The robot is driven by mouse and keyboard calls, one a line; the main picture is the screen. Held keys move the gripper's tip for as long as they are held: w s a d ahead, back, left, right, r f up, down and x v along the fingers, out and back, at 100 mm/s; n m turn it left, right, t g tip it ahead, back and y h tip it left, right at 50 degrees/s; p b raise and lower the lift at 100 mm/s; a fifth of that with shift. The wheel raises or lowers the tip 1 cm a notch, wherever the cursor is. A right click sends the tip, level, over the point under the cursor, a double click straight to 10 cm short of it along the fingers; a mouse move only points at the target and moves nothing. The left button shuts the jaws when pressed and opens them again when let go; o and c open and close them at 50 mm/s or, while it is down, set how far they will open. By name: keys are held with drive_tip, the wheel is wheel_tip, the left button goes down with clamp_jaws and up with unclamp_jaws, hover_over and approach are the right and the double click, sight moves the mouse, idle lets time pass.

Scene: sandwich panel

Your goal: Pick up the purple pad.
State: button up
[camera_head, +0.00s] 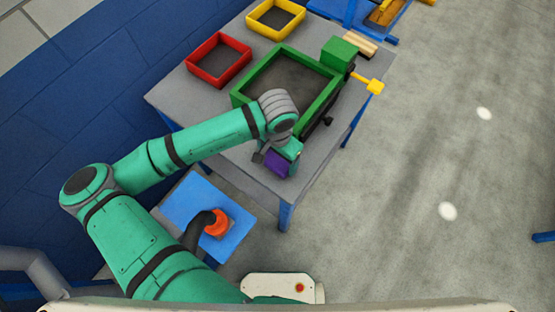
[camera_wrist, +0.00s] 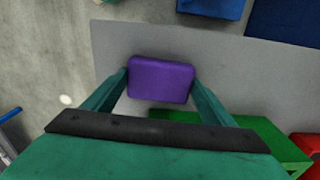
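The purple pad (camera_wrist: 160,80) is a block with rounded corners, between the two green fingers of my gripper (camera_wrist: 160,84) in the wrist view. The fingertips meet its left and right sides with no clear gap. In the head view the pad (camera_head: 277,163) shows at the end of my gripper (camera_head: 279,158), near the front corner of the grey table (camera_head: 235,160). I cannot tell whether the pad touches the tabletop.
A green-framed tray (camera_head: 262,79) stands just behind my gripper, with a green block and yellow knob (camera_head: 375,87) at its right. Red (camera_head: 218,60) and yellow (camera_head: 275,18) trays stand farther back. A blue stand with an orange-red button (camera_head: 217,224) is in front.

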sight(278, 159)
drive_tip(key=shift+c, duration=1.2)
wheel_tip(278, 159, up, 10)
drive_tip(key=shift+o, duration=0.8)
drive_tip(key=shift+w, duration=0.15)
